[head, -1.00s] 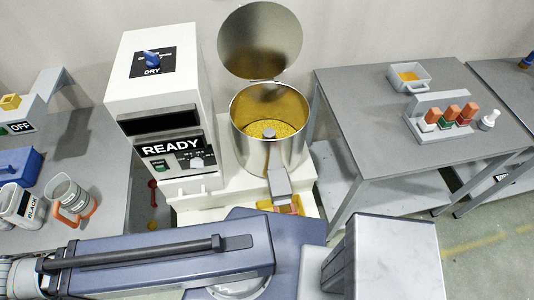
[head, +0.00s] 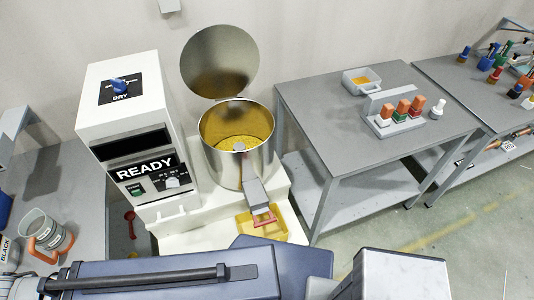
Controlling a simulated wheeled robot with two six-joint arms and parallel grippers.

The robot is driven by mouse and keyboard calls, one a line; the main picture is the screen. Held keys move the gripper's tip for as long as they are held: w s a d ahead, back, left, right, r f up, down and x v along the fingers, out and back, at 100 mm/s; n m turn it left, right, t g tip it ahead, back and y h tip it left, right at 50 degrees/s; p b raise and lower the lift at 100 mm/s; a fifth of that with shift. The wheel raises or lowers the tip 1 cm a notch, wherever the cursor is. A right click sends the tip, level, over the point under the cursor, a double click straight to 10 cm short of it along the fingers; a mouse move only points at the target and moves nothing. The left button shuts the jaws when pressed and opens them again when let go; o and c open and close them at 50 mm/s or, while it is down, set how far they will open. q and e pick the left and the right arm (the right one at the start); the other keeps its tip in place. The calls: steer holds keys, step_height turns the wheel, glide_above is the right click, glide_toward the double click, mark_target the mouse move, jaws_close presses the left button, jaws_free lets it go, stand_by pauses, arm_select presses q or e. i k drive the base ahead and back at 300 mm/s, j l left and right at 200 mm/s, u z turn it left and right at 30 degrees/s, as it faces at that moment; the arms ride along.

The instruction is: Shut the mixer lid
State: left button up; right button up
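The mixer is a round steel drum (head: 250,172) in the middle of the head view, open at the top, with yellow granules (head: 236,144) inside. Its round steel lid (head: 218,62) stands raised, upright behind the drum and leaning back a little. A grey chute (head: 256,192) sticks out at the drum's front above a yellow tray (head: 249,229). The white control housing (head: 130,125) left of the drum reads DRY and READY. My arm links cross the bottom of the view below the mixer. Neither gripper shows.
A grey table (head: 350,130) on the right bears a grey bin (head: 361,81), a rack of coloured bottles (head: 396,118) and a white bottle (head: 438,108). A farther bench is at far right. Left, a bench holds a measuring jug (head: 46,236). The wall is behind the lid.

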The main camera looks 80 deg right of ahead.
mark_target(218, 62)
steer(key=z, duration=2.45)
steer(key=i+u, duration=0.2)
steer(key=u, duration=0.3)
steer(key=i+l+u, duration=0.1)
steer(key=u, duration=0.4)
steer(key=i+l+u, duration=0.15)
steer(key=u, duration=0.35)
steer(key=i, duration=0.1)
